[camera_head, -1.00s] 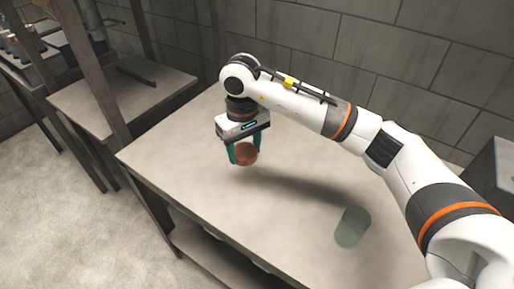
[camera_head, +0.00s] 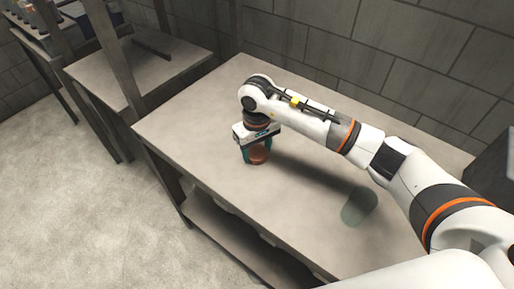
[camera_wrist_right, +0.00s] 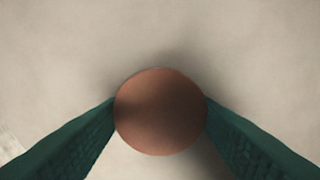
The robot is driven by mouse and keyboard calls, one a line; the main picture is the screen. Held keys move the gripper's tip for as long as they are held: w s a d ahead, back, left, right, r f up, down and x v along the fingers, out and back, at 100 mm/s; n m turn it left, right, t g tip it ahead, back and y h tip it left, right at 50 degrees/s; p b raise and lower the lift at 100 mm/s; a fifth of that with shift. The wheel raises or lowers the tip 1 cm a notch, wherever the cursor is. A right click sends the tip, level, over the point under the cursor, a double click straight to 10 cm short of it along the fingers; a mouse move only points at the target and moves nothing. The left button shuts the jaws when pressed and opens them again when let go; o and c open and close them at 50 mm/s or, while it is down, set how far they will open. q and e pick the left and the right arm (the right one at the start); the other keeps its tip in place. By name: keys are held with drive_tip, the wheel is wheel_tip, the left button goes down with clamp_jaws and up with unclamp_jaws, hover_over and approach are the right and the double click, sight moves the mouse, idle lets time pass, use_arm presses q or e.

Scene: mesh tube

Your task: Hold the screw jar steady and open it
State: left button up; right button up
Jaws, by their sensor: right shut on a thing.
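My right gripper (camera_head: 257,160) is shut on a copper-brown round piece (camera_head: 258,152), with one teal finger on each side of it. In the right wrist view the round piece (camera_wrist_right: 160,112) shows a plain disc-shaped face between the fingers (camera_wrist_right: 160,108). It is at or just above the table top; I cannot tell if it touches. A translucent grey-green cylinder (camera_head: 359,206) is on the table to the right, apart from the gripper. I cannot tell surely which of the two is the jar or its lid. My left gripper is not in view.
The table top (camera_head: 200,125) is otherwise clear, with free room around the gripper. A lower shelf (camera_head: 235,235) shows beneath it. A second table (camera_head: 140,65) and upright posts stand at the left. A dark box-like thing (camera_head: 490,165) is at the right edge.

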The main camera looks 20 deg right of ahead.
drive_tip(key=shift+f, duration=0.25)
drive_tip(key=o, duration=1.1)
drive_tip(key=shift+r, duration=0.1)
